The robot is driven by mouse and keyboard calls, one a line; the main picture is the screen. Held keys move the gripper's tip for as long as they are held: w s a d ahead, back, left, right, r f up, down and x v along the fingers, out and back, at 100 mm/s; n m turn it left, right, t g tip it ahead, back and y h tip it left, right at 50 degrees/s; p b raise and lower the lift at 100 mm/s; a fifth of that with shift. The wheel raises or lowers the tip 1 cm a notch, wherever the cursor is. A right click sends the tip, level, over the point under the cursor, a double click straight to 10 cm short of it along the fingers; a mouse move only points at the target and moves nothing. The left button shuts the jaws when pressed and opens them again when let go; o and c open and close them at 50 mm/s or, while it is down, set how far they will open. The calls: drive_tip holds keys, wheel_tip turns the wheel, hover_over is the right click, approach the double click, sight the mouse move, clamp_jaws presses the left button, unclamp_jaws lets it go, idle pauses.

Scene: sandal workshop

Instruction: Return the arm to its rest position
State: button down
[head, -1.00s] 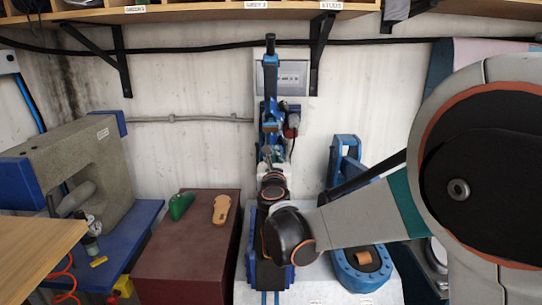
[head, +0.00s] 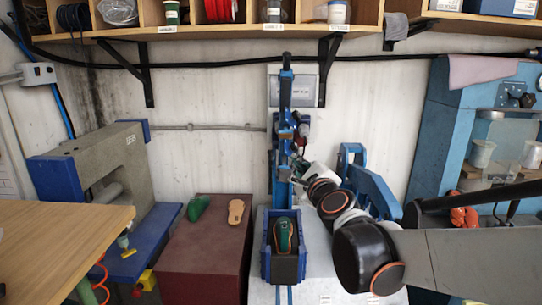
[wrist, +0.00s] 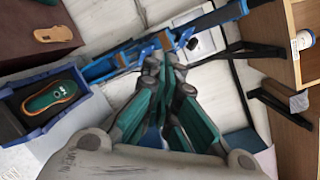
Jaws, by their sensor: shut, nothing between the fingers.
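My arm reaches in from the right in the head view. My gripper (head: 299,163) is beside the blue upright press column, near the back wall, its fingers partly hidden against the column. In the wrist view my gripper (wrist: 164,62) shows its green-and-grey fingers drawn together, with nothing seen held between them. A green sandal-shaped piece (head: 286,236) lies in a blue open-topped crate (head: 266,268) in front of the column. The wrist view shows that green piece (wrist: 50,95) and the crate (wrist: 92,108) on the left, apart from my gripper.
A maroon block (head: 200,265) holds a green last (head: 198,207) and a tan sole (head: 236,211). A blue cabinet (head: 430,135) stands right. Shelves (head: 215,32) run overhead.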

drive_tip(key=s+d+f+n+g+h, duration=0.1)
drive_tip(key=s+d+f+n+g, duration=0.2)
drive_tip(key=s+f+n, duration=0.3)
drive_tip(key=s+d+f+n+g+h, duration=0.1)
drive_tip(key=s+d+f+n+g, duration=0.3)
drive_tip(key=s+n, duration=0.5)
drive_tip(key=s+d+f+n+g+h, duration=0.1)
drive_tip(key=s+d+f+n+g, duration=0.2)
drive_tip(key=s, duration=1.3)
wheel_tip(320, 180, down, 5)
drive_tip(key=d+n, duration=0.2)
drive_tip(key=n, duration=0.3)
drive_tip(key=shift+s+r+n, duration=0.2)
drive_tip(key=shift+n, duration=0.1)
